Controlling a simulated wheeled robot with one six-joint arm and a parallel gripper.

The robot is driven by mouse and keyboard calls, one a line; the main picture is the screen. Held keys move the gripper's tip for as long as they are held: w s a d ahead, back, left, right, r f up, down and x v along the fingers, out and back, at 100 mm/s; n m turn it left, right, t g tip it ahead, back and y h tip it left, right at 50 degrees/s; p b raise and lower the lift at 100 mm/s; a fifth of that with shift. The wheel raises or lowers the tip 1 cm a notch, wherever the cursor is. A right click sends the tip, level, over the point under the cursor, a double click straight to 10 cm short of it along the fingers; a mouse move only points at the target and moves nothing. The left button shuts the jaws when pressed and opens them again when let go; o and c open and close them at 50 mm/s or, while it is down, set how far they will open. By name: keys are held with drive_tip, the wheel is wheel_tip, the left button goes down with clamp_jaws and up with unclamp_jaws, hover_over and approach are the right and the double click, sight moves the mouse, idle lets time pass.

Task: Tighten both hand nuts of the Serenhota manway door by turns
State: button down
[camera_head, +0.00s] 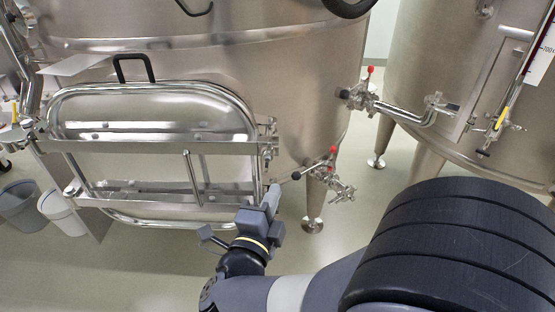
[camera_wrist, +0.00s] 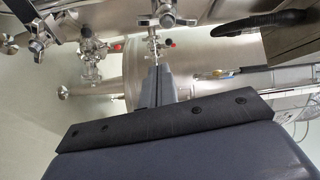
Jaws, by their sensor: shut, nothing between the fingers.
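The manway door (camera_head: 150,112) is a rounded steel hatch on the front of the large vat, with a black handle (camera_head: 134,68) on top and a steel bar frame across it. It looks closed. Two metal knobs with several arms, which look like the hand nuts, show at the top of the wrist view: one near the middle (camera_wrist: 167,18), one at the left (camera_wrist: 38,40). In the head view the nuts are too small to tell apart. My gripper (camera_head: 273,192) is shut and empty by the door's lower right corner. In the wrist view its fingertips (camera_wrist: 157,70) point up, apart from the middle knob.
Valves with red-tipped levers (camera_head: 333,151) and pipes (camera_head: 400,112) stick out right of the door, close to my gripper. A second vat (camera_head: 430,70) stands at the right. Grey and white buckets (camera_head: 58,210) stand on the floor at the left. The floor in front is clear.

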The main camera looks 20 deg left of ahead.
sight(268, 154)
drive_tip(key=w+d+f+m+g+p, duration=0.15)
drive_tip(key=w+m, duration=0.25)
drive_tip(key=w, duration=0.5)
drive_tip(key=shift+t+h, duration=0.25)
drive_tip(key=shift+h, duration=0.15)
drive_tip(key=shift+s+a+r+p, duration=0.15)
drive_tip(key=shift+s+a+p, duration=0.1)
drive_tip(key=shift+a, duration=0.4)
drive_tip(key=shift+s+a+r+p, duration=0.2)
drive_tip(key=shift+a+p, duration=0.1)
drive_tip(key=shift+a, duration=0.35)
drive_tip(key=shift+s+a+r+p, duration=0.1)
drive_tip(key=shift+s+a+p, duration=0.15)
drive_tip(key=shift+a, duration=0.4)
